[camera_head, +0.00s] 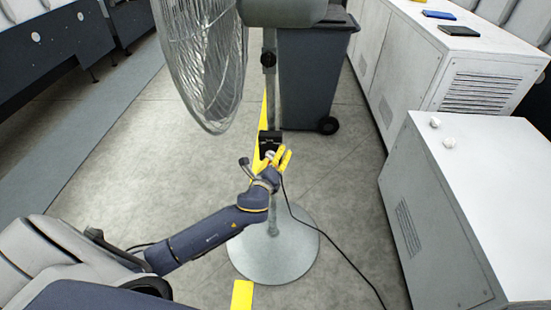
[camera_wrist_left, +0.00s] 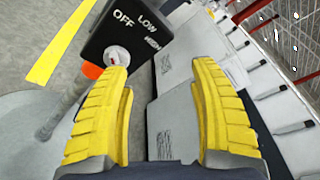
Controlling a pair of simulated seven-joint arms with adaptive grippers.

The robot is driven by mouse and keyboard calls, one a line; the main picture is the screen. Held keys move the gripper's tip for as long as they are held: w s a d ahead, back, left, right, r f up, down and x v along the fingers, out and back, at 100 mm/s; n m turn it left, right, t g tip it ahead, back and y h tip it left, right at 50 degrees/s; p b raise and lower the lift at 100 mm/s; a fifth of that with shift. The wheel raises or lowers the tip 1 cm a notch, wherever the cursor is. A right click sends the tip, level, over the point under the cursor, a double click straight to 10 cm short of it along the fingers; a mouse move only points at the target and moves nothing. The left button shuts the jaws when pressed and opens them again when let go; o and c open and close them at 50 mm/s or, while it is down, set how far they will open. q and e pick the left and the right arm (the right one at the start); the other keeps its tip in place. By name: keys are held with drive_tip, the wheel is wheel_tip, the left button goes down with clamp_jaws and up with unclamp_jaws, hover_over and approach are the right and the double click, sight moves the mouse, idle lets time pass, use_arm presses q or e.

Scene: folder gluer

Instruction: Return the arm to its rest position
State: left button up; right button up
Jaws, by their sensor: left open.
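My left arm reaches in from the lower left in the head view. Its gripper (camera_head: 276,157) has yellow fingers and is at the fan's stand, close in front of the black control box (camera_head: 269,137). In the left wrist view the gripper (camera_wrist_left: 163,70) is open, with nothing between its fingers. There the control box (camera_wrist_left: 128,28) reads OFF and LOW, with a third label partly legible. Its pale round knob (camera_wrist_left: 118,55) shows just beyond the tip of the left-hand finger; I cannot tell whether they touch. My right gripper is not in view.
The pedestal fan has a wire cage (camera_head: 205,60) and round base (camera_head: 273,250). A cable runs across the floor to its right. A dark wheeled bin (camera_head: 312,80) stands behind it. White cabinets (camera_head: 480,190) line the right side. Open floor (camera_head: 170,150) lies left of the fan.

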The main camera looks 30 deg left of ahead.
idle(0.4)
use_arm(q)
drive_tip(key=s+a+f+n+g, duration=0.1)
drive_tip(key=s+f+n+g, duration=0.2)
drive_tip(key=f, duration=1)
drive_tip(key=s+a+f+n+g, duration=0.1)
drive_tip(key=s+f+n+g, duration=0.15)
drive_tip(key=f, duration=0.95)
drive_tip(key=s+f+n+g+h, duration=0.1)
drive_tip(key=s+f+n+g, duration=0.25)
drive_tip(key=s+f, duration=1.2)
drive_tip(key=s+d+f+n+g, duration=0.2)
drive_tip(key=s+f, duration=0.4)
drive_tip(key=s, duration=0.6)
drive_tip(key=s+d+f+n+g+h, duration=0.1)
drive_tip(key=s+f+n, duration=0.4)
drive_tip(key=s, duration=0.8)
drive_tip(key=s+d+f+n+g, duration=0.2)
drive_tip(key=s+f+n+g, duration=0.1)
drive_tip(key=s+f, duration=0.6)
drive_tip(key=s+n, duration=0.1)
drive_tip(key=s, duration=0.2)
drive_tip(key=shift+s+d+h, duration=0.25)
drive_tip(key=shift+d+h, duration=0.05)
